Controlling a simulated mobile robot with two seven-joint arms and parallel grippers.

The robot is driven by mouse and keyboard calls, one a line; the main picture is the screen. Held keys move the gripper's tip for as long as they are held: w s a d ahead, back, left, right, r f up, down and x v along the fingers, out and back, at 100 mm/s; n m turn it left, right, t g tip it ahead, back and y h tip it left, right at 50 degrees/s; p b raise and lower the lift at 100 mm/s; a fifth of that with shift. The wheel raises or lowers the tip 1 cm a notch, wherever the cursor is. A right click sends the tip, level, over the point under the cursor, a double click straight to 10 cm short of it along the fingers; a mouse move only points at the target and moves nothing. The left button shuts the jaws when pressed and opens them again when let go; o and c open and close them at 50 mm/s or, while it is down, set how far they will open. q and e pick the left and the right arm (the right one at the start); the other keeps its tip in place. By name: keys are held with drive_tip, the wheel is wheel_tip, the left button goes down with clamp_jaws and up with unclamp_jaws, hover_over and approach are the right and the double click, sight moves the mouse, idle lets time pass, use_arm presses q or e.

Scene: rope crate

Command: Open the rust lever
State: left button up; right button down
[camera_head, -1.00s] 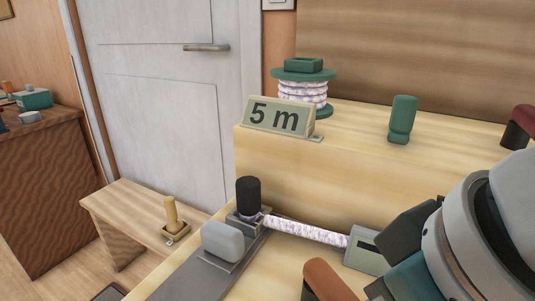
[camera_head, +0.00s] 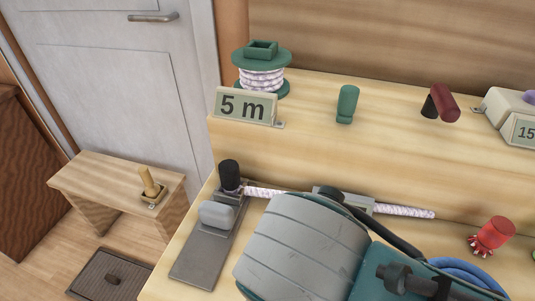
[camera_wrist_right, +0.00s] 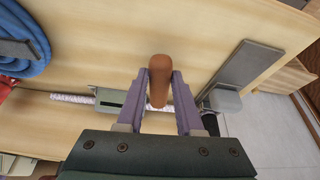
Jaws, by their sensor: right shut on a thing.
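The rust lever (camera_wrist_right: 158,62) has a rounded orange-brown handle and shows in the right wrist view, upright in the picture between my right fingers. My right gripper (camera_wrist_right: 158,90) is shut on this handle from both sides. In the head view my right arm covers the lever and the fingertips. A grey-green box (camera_wrist_right: 108,98) with the white-purple rope (camera_wrist_right: 68,98) running through it lies beside the lever; the box also shows in the head view (camera_head: 350,201). My left gripper is not in view.
A grey plate with a grey pad (camera_head: 217,214) and a black knob (camera_head: 229,175) stand at the bench's left end. The raised shelf holds a rope spool (camera_head: 262,77), the 5 m sign (camera_head: 243,106), a green peg (camera_head: 347,103) and a dark red lever (camera_head: 443,102).

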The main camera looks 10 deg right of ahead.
drive_tip(key=shift+w+a+m, duration=0.2)
drive_tip(key=shift+a+m, duration=0.3)
drive_tip(key=shift+m, duration=0.2)
drive_tip(key=c, duration=0.6)
unclamp_jaws()
drive_tip(key=shift+h, duration=0.3)
drive_tip(key=shift+o, duration=0.2)
drive_tip(key=p+v, duration=0.3)
drive_tip(key=v, duration=0.7)
drive_tip(key=shift+w, duration=0.1)
